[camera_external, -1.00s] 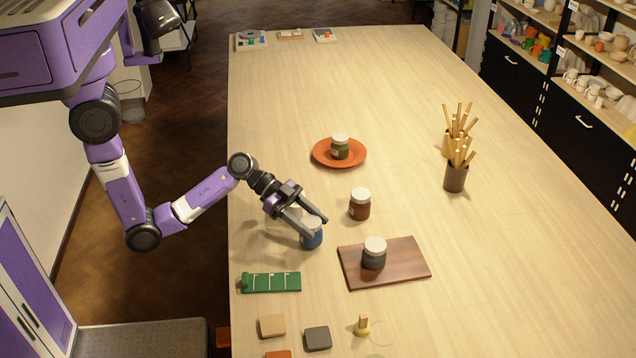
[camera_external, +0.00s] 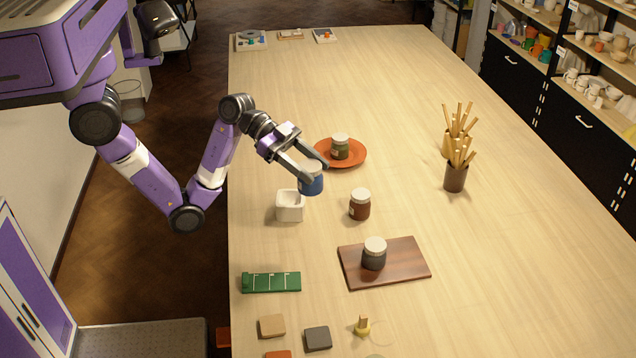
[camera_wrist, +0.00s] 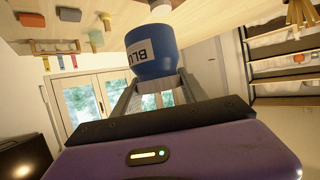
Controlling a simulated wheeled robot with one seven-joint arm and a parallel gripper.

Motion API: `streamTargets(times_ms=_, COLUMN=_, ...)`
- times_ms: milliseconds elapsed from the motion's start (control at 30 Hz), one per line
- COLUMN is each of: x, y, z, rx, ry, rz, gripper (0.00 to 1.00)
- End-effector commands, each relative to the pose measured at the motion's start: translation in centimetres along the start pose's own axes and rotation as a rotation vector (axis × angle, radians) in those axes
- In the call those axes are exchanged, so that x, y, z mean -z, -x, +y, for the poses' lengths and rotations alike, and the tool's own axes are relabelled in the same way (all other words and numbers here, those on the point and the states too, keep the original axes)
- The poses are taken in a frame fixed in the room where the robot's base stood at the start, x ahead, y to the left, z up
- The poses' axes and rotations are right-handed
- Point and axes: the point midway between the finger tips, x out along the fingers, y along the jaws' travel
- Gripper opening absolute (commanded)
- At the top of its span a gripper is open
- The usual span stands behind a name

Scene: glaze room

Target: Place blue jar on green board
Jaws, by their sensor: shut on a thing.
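The blue jar (camera_external: 312,184) with a pale lid is between the fingers of my gripper (camera_external: 314,173), held above the table left of the orange plate.
A white square pot (camera_external: 290,207) stands below the held jar in the picture. A red-brown jar (camera_external: 360,206) is right of it. A dark jar (camera_external: 374,257) stands on a brown board (camera_external: 412,270). A green jar (camera_external: 340,147) stands on the orange plate (camera_external: 357,160).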

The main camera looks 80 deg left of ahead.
Motion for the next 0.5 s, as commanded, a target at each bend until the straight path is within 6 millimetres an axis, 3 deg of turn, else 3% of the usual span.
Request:
streamTargets(times_ms=167, x=-0.8, y=-1.4, z=2.7, rx=-0.049, ry=-0.014, rz=-0.002, gripper=0.0)
streamTargets(times_ms=500, x=-6.6, y=-4.8, z=12.6, rx=-0.134, ry=-0.048, rz=-0.005, gripper=0.0)
